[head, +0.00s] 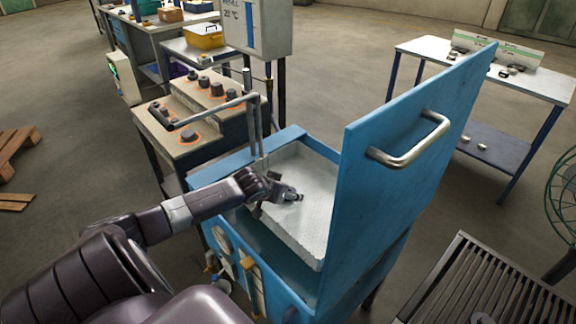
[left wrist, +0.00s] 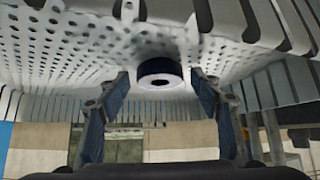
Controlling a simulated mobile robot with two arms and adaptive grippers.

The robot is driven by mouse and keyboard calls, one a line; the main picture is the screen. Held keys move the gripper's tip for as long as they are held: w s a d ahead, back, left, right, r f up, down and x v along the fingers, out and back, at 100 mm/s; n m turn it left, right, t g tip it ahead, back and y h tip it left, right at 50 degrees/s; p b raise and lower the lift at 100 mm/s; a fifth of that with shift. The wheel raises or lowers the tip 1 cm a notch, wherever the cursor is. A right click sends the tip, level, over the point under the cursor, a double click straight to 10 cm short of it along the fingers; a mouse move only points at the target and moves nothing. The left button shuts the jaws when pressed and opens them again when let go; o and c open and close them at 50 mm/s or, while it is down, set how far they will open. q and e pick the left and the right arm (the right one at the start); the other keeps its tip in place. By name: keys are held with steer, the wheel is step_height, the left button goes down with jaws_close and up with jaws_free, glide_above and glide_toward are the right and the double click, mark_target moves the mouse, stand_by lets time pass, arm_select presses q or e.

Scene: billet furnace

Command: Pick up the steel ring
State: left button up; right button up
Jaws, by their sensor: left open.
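The steel ring (left wrist: 160,78) shows in the left wrist view as a short round piece with a dark side, a pale face and a small hole. It sits against the perforated tray (left wrist: 60,45), between the spread fingertips of my left gripper (left wrist: 160,84), with a gap on each side. In the head view, my left gripper (head: 286,193) reaches over the pale tray (head: 312,167) inside the blue box. I cannot make out the ring clearly there, as the gripper covers that spot. My right gripper is not in view.
The blue box (head: 253,243) has its tall lid (head: 400,190) with a metal handle (head: 410,143) standing open at the right. A bench with dark weights (head: 203,82) and a bent metal rod (head: 210,112) stand behind my arm. A white table (head: 480,65) is at back right.

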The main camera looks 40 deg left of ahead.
arm_select(q)
steer(key=c, duration=1.6)
steer(key=shift+o, duration=0.2)
steer(key=shift+r, duration=0.1)
step_height(320, 180, up, 20)
steer(key=shift+b, duration=0.4)
